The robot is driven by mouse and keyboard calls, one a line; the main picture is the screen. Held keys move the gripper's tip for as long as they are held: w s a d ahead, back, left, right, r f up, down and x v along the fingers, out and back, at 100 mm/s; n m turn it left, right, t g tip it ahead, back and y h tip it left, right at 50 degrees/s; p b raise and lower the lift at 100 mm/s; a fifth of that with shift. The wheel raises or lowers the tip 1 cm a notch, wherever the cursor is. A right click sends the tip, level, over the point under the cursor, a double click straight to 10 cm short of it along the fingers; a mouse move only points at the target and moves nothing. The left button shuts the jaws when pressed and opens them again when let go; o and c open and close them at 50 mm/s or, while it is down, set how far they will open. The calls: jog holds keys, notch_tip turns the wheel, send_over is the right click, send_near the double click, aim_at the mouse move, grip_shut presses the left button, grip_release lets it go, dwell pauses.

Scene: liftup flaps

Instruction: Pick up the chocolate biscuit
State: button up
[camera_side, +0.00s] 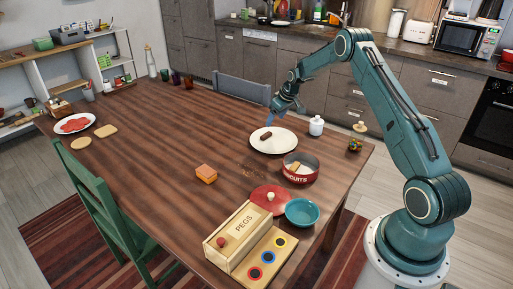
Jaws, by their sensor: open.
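The chocolate biscuit (266,136) looks like a small dark brown bar. It lies on the white plate (285,144) on the wooden table. My gripper (274,117) is open above the far edge of the plate, a little right of the biscuit in the picture and apart from it. Its fingertips are small in this view, and nothing shows between them.
A red biscuit tin (300,174) stands open beside the plate, with its red lid (270,199) nearer the camera. A white lidded jar (316,126) stands right of the plate. A teal bowl (302,212), an orange block (206,174) and a pegs box (232,236) are nearby. The table's left middle is clear.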

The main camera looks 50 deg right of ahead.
aim_at(267, 134)
jog(key=shift+x, duration=2.1)
jog(key=shift+x, duration=2.6)
jog(key=shift+w, duration=0.1)
jog(key=shift+c, duration=0.2)
jog(key=c, duration=0.7)
